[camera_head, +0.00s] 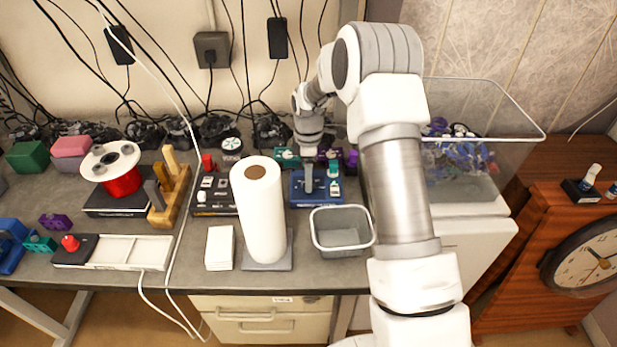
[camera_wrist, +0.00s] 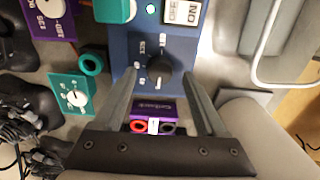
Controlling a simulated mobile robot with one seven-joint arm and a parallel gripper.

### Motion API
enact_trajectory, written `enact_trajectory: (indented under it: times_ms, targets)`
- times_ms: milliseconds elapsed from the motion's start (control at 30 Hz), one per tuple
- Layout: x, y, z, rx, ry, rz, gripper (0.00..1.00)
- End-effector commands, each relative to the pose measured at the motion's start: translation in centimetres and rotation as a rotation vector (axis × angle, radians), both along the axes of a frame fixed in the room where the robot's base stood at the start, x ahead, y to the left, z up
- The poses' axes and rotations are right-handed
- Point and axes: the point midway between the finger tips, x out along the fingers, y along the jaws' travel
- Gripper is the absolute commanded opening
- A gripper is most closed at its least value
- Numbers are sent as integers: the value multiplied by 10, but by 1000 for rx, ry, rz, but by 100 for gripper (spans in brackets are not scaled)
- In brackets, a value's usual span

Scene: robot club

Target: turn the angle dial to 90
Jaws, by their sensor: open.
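In the wrist view, a black round knob (camera_wrist: 158,74), which looks like the angle dial, sits on a dark blue panel (camera_wrist: 190,50). White printed marks surround it, too small to read surely. My gripper (camera_wrist: 160,76) is open, with one finger to either side of the knob in the picture. I cannot tell whether a finger touches the knob or how high the fingertips are above the panel. In the head view, my gripper (camera_head: 308,186) points down over the blue panel box (camera_head: 328,202), and the knob is hidden.
A purple module (camera_wrist: 150,106) with red and black rings shows between the fingers. A teal dial module (camera_wrist: 68,84) lies left of them. In the head view, a grey bin (camera_head: 341,243) stands in front of the blue box, and a paper roll (camera_head: 262,215) stands to its left.

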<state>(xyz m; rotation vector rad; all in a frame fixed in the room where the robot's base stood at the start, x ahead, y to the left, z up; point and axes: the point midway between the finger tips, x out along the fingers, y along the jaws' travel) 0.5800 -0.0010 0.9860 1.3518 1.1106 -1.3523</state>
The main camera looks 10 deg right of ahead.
Motion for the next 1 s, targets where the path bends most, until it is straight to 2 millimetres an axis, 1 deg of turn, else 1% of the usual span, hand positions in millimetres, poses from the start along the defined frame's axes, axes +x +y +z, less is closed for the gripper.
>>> enact_trajectory:
  times_ms: [100,200,433,467,600,867,1000]
  targets:
    - [0,0,-10,0,1,0,74]
    - [0,0,-14,0,0,0,74]
    - [0,0,-14,0,0,0,74]
    - [0,0,-14,0,0,0,72]
    - [0,0,-14,0,0,0,47]
    - [0,0,-14,0,0,-1,0]
    - [0,0,-14,0,-1,-1,0]
